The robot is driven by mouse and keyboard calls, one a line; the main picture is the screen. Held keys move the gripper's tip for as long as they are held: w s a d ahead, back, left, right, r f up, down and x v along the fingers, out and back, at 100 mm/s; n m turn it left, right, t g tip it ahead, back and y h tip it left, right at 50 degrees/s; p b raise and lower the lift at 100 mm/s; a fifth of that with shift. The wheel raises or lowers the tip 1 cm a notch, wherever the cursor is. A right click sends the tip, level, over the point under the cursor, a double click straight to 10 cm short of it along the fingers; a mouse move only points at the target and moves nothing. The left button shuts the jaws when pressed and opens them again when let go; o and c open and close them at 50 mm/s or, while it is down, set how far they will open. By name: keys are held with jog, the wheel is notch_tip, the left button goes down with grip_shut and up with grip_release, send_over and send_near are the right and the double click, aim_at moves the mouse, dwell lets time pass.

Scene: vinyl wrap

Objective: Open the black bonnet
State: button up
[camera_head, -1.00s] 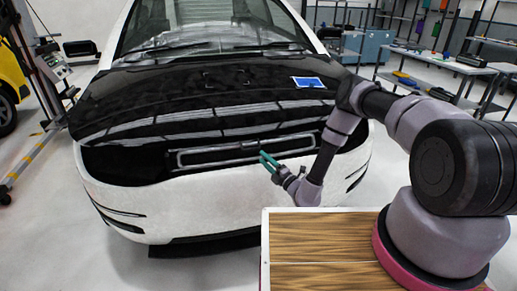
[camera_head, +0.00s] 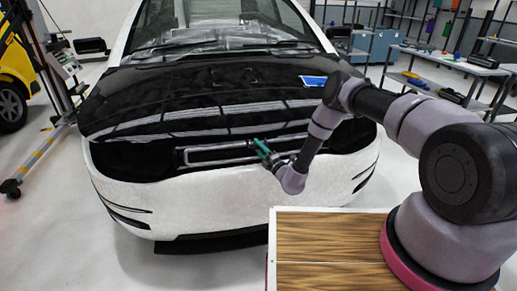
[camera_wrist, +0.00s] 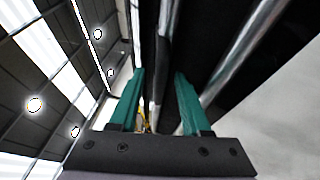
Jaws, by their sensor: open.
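The black bonnet (camera_head: 215,100) lies across the front of the white car, glossy and reflective. Its front edge stands over a dark band holding a grey rectangular frame (camera_head: 215,155). My gripper (camera_head: 259,146) is at the front of the car, by the bonnet's front edge near the middle. Its green fingers are apart. In the wrist view, my gripper (camera_wrist: 160,85) has a narrow dark edge running between its fingers, with black surfaces to the right. I cannot tell whether the fingers touch it.
The white bumper (camera_head: 235,205) is below my gripper. A wood-topped surface (camera_head: 325,235) is at the lower right. A lift post (camera_head: 50,75) and a yellow vehicle (camera_head: 14,85) are at left, a workbench (camera_head: 450,62) at right.

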grip_shut()
dwell(1.4)
